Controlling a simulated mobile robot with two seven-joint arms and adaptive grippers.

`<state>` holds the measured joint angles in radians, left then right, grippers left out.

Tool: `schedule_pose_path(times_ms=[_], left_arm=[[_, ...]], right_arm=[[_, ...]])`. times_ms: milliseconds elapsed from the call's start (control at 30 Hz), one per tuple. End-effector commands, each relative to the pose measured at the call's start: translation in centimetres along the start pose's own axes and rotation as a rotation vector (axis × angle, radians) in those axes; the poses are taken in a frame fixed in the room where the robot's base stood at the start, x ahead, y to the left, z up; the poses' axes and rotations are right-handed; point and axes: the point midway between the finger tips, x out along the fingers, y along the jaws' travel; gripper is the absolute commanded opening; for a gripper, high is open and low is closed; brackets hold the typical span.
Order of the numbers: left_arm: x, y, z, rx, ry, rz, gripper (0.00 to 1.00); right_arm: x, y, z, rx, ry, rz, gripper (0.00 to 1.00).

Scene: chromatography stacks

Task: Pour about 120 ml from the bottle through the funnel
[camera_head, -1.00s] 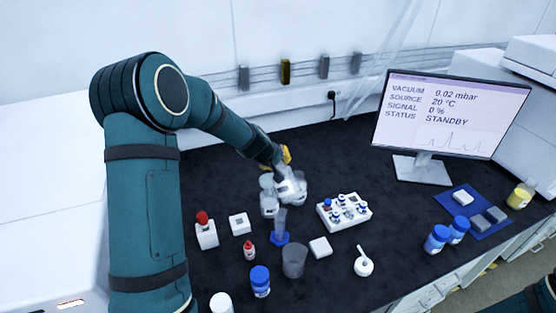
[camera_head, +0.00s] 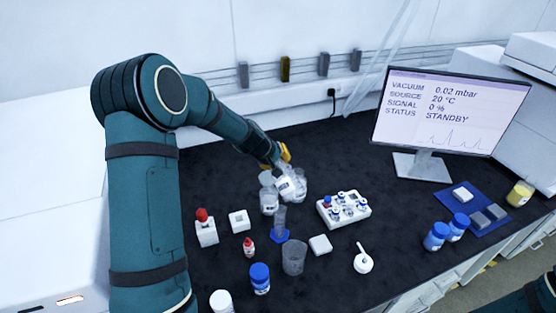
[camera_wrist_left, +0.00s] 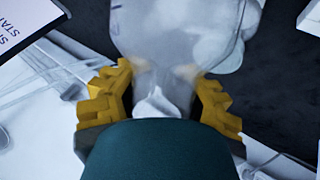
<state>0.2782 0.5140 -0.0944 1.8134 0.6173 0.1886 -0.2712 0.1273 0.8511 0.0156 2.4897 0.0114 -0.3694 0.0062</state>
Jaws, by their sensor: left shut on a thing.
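My left gripper (camera_head: 284,160) is at the cluster of clear glassware behind the middle of the bench. In the left wrist view its yellow fingers (camera_wrist_left: 160,97) are closed around the neck of a clear bottle (camera_wrist_left: 175,35). In the head view the held bottle (camera_head: 286,188), with a white label, looks tilted. It overlaps other clear vessels, one of them at its left (camera_head: 268,200). I cannot make out the funnel among the overlapping clear shapes, nor whether liquid is flowing. My right gripper is not in view.
A blue-based measuring cylinder (camera_head: 280,226) and a clear beaker (camera_head: 294,258) stand in front. A white vial rack (camera_head: 343,212) is to the right. Blue-capped bottles (camera_head: 260,280), a red-capped dropper bottle (camera_head: 249,247) and a monitor (camera_head: 450,110) stand around.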

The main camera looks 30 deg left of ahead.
Motion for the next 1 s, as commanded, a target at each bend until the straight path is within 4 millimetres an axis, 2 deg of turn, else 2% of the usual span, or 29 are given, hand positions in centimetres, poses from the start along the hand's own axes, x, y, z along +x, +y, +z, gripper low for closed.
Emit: schedule_pose_path(times_ms=[1000], left_arm=[[0.58, -0.33, 0.23, -0.103, -0.126, 0.05, 0.0]], right_arm=[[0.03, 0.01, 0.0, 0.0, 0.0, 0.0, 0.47]])
